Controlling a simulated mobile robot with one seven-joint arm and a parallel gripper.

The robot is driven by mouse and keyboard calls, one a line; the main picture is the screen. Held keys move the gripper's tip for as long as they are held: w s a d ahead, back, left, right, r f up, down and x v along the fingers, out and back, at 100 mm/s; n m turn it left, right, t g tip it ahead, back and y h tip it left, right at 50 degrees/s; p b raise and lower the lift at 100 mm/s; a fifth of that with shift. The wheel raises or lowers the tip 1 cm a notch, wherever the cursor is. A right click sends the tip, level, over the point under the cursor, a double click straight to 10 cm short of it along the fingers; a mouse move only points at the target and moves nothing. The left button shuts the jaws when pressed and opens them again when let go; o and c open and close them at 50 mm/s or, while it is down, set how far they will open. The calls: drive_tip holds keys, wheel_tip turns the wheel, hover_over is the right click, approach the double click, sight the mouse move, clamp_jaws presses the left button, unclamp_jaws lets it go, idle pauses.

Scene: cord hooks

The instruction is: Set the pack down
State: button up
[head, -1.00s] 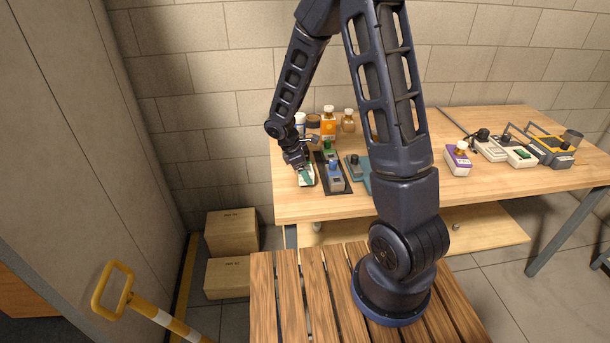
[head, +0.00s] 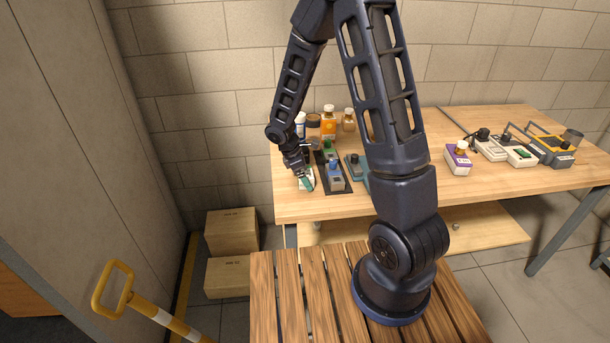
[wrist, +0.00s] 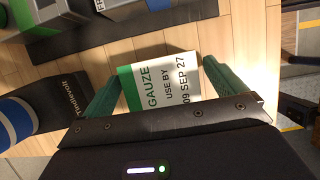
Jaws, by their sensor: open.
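The pack is a white gauze packet with a green band (wrist: 165,88), printed "GAUZE" and "USE BY 09 SEP 27". It lies on the wooden table near its front left edge. My gripper (wrist: 160,72) is open, with its green fingers on either side of the pack. The gaps look small, and I cannot tell whether either finger touches it. In the head view my gripper (head: 305,182) is low over the table's left end and hides most of the pack.
A dark mat (head: 346,187) with charger-like devices lies just right of the pack. Several bottles, one orange (head: 328,126), stand behind. A purple-and-white box (head: 458,160) and more devices sit further right. The table's front edge (head: 300,219) is close to my gripper.

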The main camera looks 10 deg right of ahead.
drive_tip(key=v, duration=1.1)
wheel_tip(320, 180, up, 8)
drive_tip(key=m+y, duration=0.1)
drive_tip(key=m, duration=0.2)
hover_over(308, 176)
drive_tip(key=s+d+r+m+t+y, duration=0.3)
drive_tip(key=s+d+r+m+t, duration=0.1)
drive_tip(key=s+d+r+m, duration=1)
drive_tip(key=shift+s+d+r+m+t+y, duration=0.25)
drive_tip(key=shift+s+d+m, duration=0.35)
drive_tip(key=shift+s, duration=1.5)
